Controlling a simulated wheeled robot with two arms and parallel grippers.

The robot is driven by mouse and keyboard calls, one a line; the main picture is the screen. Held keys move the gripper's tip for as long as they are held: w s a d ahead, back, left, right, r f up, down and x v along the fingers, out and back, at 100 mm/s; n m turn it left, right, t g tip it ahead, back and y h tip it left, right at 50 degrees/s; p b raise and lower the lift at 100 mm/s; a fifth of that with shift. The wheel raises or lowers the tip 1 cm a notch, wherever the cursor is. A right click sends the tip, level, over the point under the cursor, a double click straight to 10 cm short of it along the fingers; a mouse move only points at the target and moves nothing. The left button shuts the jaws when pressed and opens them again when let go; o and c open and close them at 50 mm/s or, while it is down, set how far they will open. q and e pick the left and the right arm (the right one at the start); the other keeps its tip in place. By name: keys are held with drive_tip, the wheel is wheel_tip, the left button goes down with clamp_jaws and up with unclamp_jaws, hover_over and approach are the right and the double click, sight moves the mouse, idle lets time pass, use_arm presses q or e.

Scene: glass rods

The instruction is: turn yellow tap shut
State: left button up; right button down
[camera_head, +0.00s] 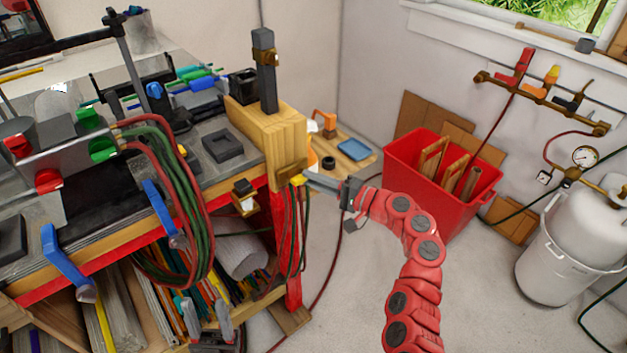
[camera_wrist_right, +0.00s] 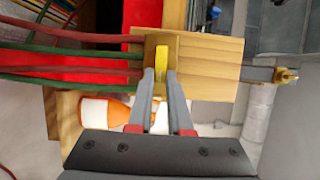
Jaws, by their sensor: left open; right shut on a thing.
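The yellow tap (camera_head: 298,180) sits on a brass fitting at the front of a wooden block at the bench corner; its handle (camera_wrist_right: 161,62) shows between the fingertips in the right wrist view. My right gripper (camera_head: 308,182), on the red arm, reaches it from the right. Its two grey fingers (camera_wrist_right: 160,82) are shut on the yellow handle, one on each side. The fingers and my gripper's body partly cover the tap, so the exact handle angle is hard to tell. My left gripper (camera_head: 206,312) is open and empty, low in front of the shelf under the bench.
Red and green hoses (camera_head: 185,200) hang from the bench beside the block (camera_head: 265,135). A red bin (camera_head: 410,165), a white gas cylinder (camera_head: 585,225) and a wall manifold (camera_head: 535,93) with coloured taps stand to the right. The floor (camera_head: 470,290) between is clear.

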idle(0.3)
drive_tip(key=c, duration=0.8)
unclamp_jaws()
drive_tip(key=shift+c, duration=0.2)
drive_tip(key=b+v, duration=0.3)
drive_tip(key=v, duration=1.4)
drive_tip(key=shift+d, duration=0.25)
drive_tip(key=shift+f, duration=0.1)
